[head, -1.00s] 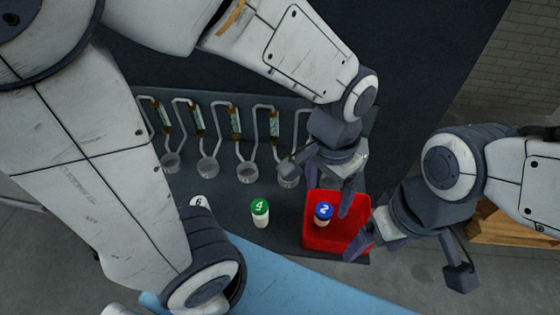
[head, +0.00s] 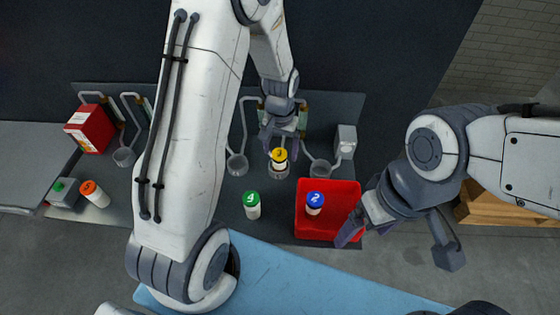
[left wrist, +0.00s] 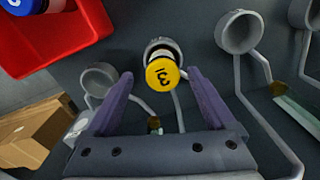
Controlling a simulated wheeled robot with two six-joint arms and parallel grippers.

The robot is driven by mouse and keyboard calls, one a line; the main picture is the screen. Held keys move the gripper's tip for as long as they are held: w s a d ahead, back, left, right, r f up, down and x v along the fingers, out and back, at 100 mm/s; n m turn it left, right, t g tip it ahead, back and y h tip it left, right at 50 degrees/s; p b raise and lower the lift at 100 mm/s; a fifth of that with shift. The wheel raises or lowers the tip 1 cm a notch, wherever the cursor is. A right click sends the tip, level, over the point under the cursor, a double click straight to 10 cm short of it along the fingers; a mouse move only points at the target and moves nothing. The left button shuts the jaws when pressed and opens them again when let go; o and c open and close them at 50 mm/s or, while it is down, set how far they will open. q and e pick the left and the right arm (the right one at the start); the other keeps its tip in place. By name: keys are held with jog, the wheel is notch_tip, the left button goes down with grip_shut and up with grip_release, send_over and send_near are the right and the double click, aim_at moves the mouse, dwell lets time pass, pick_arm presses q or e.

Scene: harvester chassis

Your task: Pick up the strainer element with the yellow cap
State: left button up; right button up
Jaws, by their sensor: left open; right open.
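The strainer element with the yellow cap (head: 279,156), marked 3, stands in a grey round cup on the dark panel. It also shows in the left wrist view (left wrist: 162,72). My left gripper (head: 281,138) is open and empty just behind it in the head view. In the left wrist view its two purple-grey fingers (left wrist: 160,82) point at the cap from either side, without visible contact. My right gripper (head: 398,238) is open and empty at the right of the red bin (head: 328,187). The cap hides most of the strainer's body.
A blue-capped strainer (head: 315,203) is in the red bin. A green-capped one (head: 252,205) stands left of it. Empty cups (head: 237,165) with bent pipes flank the yellow cap. An orange-capped piece (head: 94,193) and a red box (head: 91,130) are at far left.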

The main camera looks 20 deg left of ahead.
aim_at(280, 153)
pick_arm(q)
notch_tip(280, 153, down, 5)
jog(key=shift+w+a+r+p, duration=0.15)
jog(key=shift+r+p, duration=0.05)
jog(key=shift+p, duration=0.2)
grip_shut()
jog(key=shift+r, duration=0.2)
